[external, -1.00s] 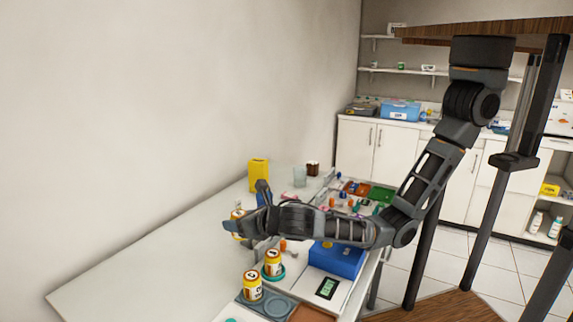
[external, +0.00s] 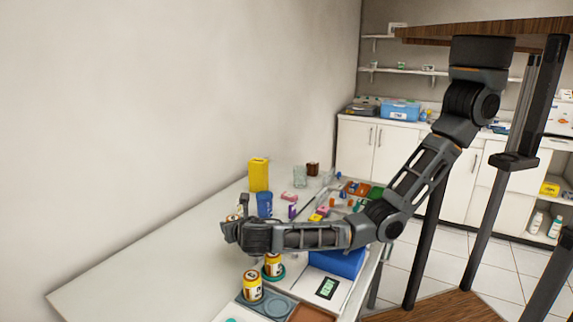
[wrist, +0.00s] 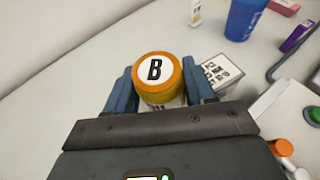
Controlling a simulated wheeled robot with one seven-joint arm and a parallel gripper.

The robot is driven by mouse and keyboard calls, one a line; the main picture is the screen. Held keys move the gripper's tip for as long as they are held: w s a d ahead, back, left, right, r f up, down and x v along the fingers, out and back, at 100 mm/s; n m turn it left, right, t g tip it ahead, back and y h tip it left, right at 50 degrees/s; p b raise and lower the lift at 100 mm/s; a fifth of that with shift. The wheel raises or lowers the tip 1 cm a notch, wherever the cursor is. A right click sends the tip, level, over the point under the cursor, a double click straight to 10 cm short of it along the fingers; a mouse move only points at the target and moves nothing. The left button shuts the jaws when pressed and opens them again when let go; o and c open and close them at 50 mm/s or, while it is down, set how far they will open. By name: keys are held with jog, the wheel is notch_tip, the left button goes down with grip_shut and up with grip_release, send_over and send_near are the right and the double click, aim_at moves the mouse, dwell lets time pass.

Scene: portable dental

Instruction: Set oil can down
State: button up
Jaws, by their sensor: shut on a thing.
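My gripper (external: 231,232) is over the left part of the white table. In the wrist view my gripper (wrist: 157,90) is shut on an orange-lidded jar (wrist: 156,70) marked "B", with one blue-grey finger on each side. The jar's lower part is hidden by the gripper, and I cannot tell whether its base touches the table. In the external view the arm mostly hides it. A yellow can-like container (external: 259,175) stands upright at the back of the table, apart from my gripper. I cannot tell which of these is the oil can.
A blue cup (external: 264,204) stands behind my gripper. A printed white card or box (wrist: 221,71) lies right of the held jar. Two similar jars (external: 252,287) (external: 273,264) stand in front near a blue box (external: 337,263). The table's left part (external: 150,270) is clear.

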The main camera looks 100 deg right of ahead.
jog(key=shift+w+a+f+b, duration=0.1)
jog(key=shift+w+a+f, duration=0.25)
jog(key=shift+f, duration=0.6)
jog(key=shift+w+a+f+b, duration=0.1)
jog(key=shift+w+a+f, duration=0.3)
jog(key=shift+f, duration=0.55)
jog(key=shift+w+a+f+b, duration=0.15)
jog(key=shift+a+f, duration=0.3)
jog(key=shift+f, duration=0.5)
jog(key=shift+f, duration=0.6)
jog(key=o, duration=1.1)
jog(key=shift+f, duration=0.15)
jog(key=shift+s, duration=0.1)
jog(key=shift+r, duration=0.4)
jog(key=a+r, duration=0.2)
jog(key=shift+s+a+r, duration=0.2)
jog(key=shift+a+r, duration=0.05)
jog(key=shift+a, duration=0.15)
jog(key=shift+d+r+p, duration=0.1)
jog(key=shift+r+p, duration=0.25)
jog(key=shift+r, duration=2.8)
